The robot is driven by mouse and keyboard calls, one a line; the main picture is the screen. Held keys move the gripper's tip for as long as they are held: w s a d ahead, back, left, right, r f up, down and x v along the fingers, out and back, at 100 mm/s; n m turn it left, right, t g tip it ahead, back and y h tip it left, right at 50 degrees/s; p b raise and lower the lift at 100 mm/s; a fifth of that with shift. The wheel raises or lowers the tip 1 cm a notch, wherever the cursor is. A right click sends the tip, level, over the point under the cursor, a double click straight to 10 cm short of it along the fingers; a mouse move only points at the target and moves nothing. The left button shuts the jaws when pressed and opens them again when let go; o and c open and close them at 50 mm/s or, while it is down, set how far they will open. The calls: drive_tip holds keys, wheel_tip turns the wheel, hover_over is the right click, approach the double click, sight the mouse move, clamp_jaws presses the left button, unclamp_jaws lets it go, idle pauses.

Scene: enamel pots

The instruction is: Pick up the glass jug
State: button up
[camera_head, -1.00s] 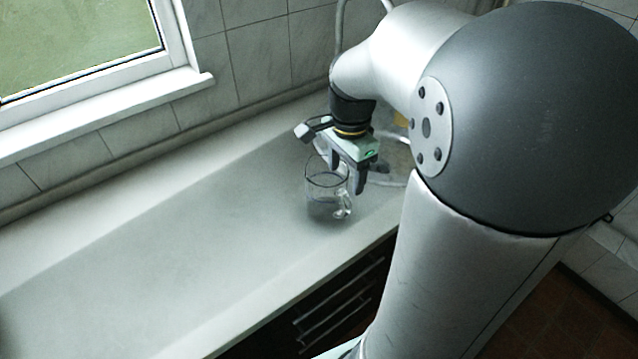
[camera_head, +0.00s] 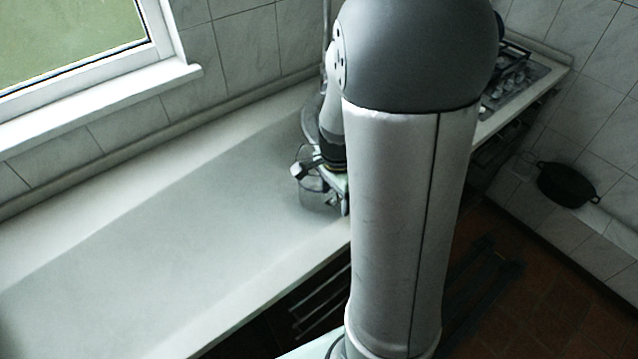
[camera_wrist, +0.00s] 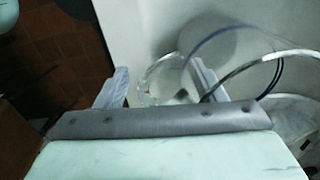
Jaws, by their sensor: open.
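The clear glass jug (camera_head: 313,196) stands upright on the grey worktop near its front edge, partly hidden behind my gripper and arm in the head view. My gripper (camera_head: 337,184) is at the jug's right side, low over the counter. In the wrist view my gripper (camera_wrist: 158,82) is open, with one finger on each side of a curved glass part that looks like the jug's handle (camera_wrist: 147,77). I cannot tell whether either finger touches the glass.
The worktop (camera_head: 150,240) is clear to the left of the jug. A tiled wall and window sill (camera_head: 110,105) run behind it. A stove (camera_head: 510,85) is at the back right, and a dark pot (camera_head: 567,185) sits on a ledge at the far right.

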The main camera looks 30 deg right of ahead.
drive_tip(key=shift+c, duration=0.2)
clamp_jaws()
